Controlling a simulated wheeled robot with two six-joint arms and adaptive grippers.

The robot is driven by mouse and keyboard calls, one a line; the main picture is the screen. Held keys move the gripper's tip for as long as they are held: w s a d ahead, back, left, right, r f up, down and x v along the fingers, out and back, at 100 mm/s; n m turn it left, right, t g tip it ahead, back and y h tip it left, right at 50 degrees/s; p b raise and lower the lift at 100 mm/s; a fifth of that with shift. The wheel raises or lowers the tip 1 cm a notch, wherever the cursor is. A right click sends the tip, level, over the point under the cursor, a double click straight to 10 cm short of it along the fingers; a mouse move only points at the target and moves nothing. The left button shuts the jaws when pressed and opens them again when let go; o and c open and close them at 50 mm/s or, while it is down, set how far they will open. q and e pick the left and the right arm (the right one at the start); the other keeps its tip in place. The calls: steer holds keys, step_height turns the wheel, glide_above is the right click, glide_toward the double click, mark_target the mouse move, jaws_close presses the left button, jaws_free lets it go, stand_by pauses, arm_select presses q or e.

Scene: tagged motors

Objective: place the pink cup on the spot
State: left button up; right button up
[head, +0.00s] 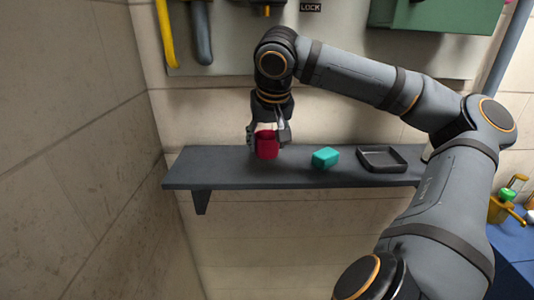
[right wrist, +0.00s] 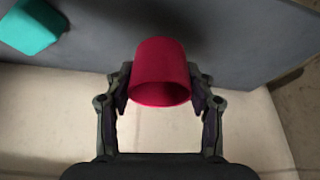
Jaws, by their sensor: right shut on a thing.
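The pink cup (head: 267,146) is a deep pink-red cup at the left part of the grey wall shelf (head: 225,171). My right gripper (head: 268,136) points down over it with a finger on each side. In the right wrist view the cup (right wrist: 162,72) sits between the two fingers of the gripper (right wrist: 162,88), which is shut on it, and its open mouth faces the camera. I cannot tell whether the cup's base touches the shelf. No marked spot shows clearly in either view. My left gripper is not in view.
A teal block (head: 325,157) lies on the shelf to the right of the cup and also shows in the right wrist view (right wrist: 32,27). A black tray (head: 383,167) stands further right. Yellow and grey handles (head: 166,35) hang above. The shelf's left end is clear.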

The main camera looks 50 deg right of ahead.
mark_target(267, 152)
step_height(267, 152, down, 3)
steer(key=shift+r+b, duration=0.1)
steer(key=shift+b, duration=0.45)
steer(key=shift+w+d+f, duration=0.1)
steer(key=shift+d+f, duration=0.05)
steer(key=shift+f, duration=0.1)
steer(key=shift+r, duration=0.15)
steer(key=o, duration=1.2)
steer(key=shift+f, duration=0.2)
steer(key=shift+c, duration=0.2)
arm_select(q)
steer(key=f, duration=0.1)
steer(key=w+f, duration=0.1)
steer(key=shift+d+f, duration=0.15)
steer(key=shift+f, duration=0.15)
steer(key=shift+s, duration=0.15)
